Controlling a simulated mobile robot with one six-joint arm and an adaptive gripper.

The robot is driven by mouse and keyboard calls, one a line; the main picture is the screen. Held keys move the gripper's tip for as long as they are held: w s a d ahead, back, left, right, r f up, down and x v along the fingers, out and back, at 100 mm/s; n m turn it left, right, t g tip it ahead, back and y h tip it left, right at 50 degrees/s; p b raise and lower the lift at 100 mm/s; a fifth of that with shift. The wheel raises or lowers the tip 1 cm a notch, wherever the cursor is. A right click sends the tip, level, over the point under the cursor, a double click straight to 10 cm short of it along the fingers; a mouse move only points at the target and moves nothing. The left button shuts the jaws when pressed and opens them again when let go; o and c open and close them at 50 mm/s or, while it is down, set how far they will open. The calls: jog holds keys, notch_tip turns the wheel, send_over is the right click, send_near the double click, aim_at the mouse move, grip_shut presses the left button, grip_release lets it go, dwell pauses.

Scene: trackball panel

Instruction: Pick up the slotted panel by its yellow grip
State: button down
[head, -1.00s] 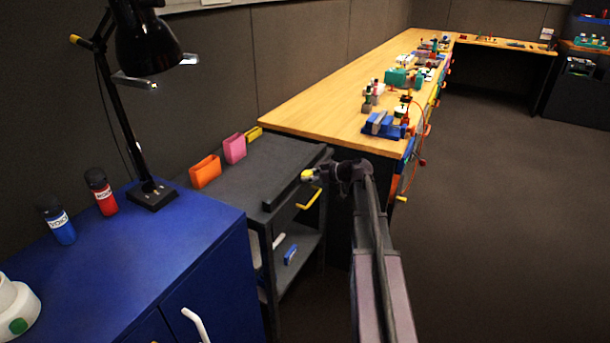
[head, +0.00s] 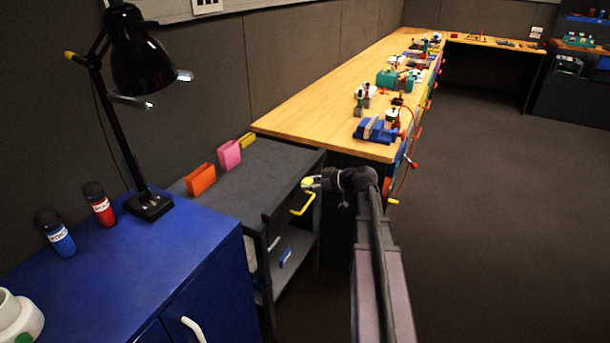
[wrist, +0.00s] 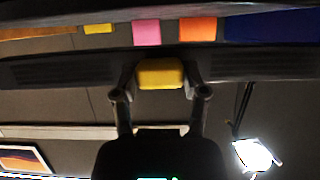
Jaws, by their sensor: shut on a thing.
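The dark slotted panel (wrist: 50,71) runs across the wrist view, with slotted areas on both sides of its yellow grip (wrist: 160,73). My gripper (wrist: 160,84) is shut on the yellow grip, with one finger on each side of it. In the head view my gripper (head: 313,184) is at the front right of the grey cart, with the yellow grip (head: 307,184) at its tip. The panel blends with the dark cart there, and I cannot tell whether it touches the cart.
Orange (head: 200,179), pink (head: 229,155) and yellow (head: 247,140) holders stand along the back of the grey cart (head: 270,165). A yellow handle (head: 302,205) is just below my gripper. A blue cabinet (head: 150,255) with a black lamp (head: 140,65) is left. Open floor (head: 500,220) lies right.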

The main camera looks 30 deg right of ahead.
jog(key=s+a, duration=0.1)
jog(key=s, duration=0.8)
jog(key=shift+r+p, duration=0.35)
jog(key=shift+r, duration=0.1)
